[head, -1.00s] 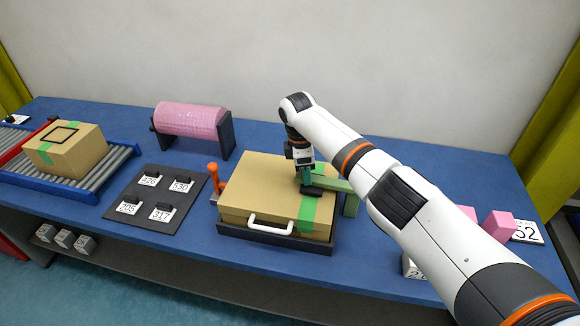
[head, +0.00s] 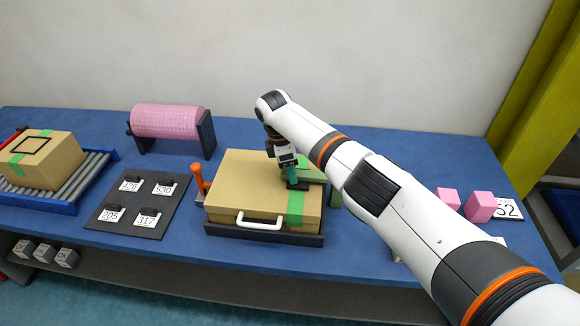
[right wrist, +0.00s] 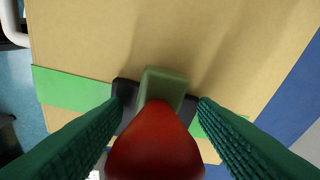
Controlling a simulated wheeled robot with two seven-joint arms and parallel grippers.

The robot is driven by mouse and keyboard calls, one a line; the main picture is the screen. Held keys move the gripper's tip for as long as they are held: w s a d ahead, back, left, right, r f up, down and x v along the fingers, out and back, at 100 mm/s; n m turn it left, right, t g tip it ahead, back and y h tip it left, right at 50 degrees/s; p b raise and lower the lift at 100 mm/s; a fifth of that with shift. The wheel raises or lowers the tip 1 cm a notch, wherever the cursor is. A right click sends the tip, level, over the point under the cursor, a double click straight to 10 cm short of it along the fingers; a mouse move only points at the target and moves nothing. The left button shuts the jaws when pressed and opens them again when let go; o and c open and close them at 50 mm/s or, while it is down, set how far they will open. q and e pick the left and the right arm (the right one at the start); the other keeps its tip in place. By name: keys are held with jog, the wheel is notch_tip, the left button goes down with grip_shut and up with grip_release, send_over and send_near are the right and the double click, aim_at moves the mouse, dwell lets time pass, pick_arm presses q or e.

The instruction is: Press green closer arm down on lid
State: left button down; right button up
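The tan box (head: 250,170) with a white handle and green tape sits closed in a dark tray in the head view. The green closer arm (head: 312,174) reaches over its right part; its end, partly hidden by my gripper, has a black pad (head: 297,186) at the lid. My right gripper (head: 289,180) is over this end. In the right wrist view, its green fingers (right wrist: 159,112) stand apart on either side of a red-tipped piece (right wrist: 155,145) and a green block (right wrist: 164,86), with small gaps visible. The black pad (right wrist: 126,95) appears against the lid. My left gripper is not in view.
An orange lever (head: 199,182) stands at the box's left side. Further left are a dark board (head: 120,217) with number tags, a pink roller (head: 167,121) and a conveyor with another box (head: 38,160). Pink cubes (head: 480,206) lie at the right.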

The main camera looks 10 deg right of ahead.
jog(key=shift+r, duration=0.1)
notch_tip(320, 180, up, 12)
jog(key=a+b, duration=0.2)
jog(key=shift+a+f+b, duration=0.15)
jog(key=shift+f+b, duration=0.05)
jog(key=shift+b, duration=0.1)
jog(key=shift+f, duration=0.1)
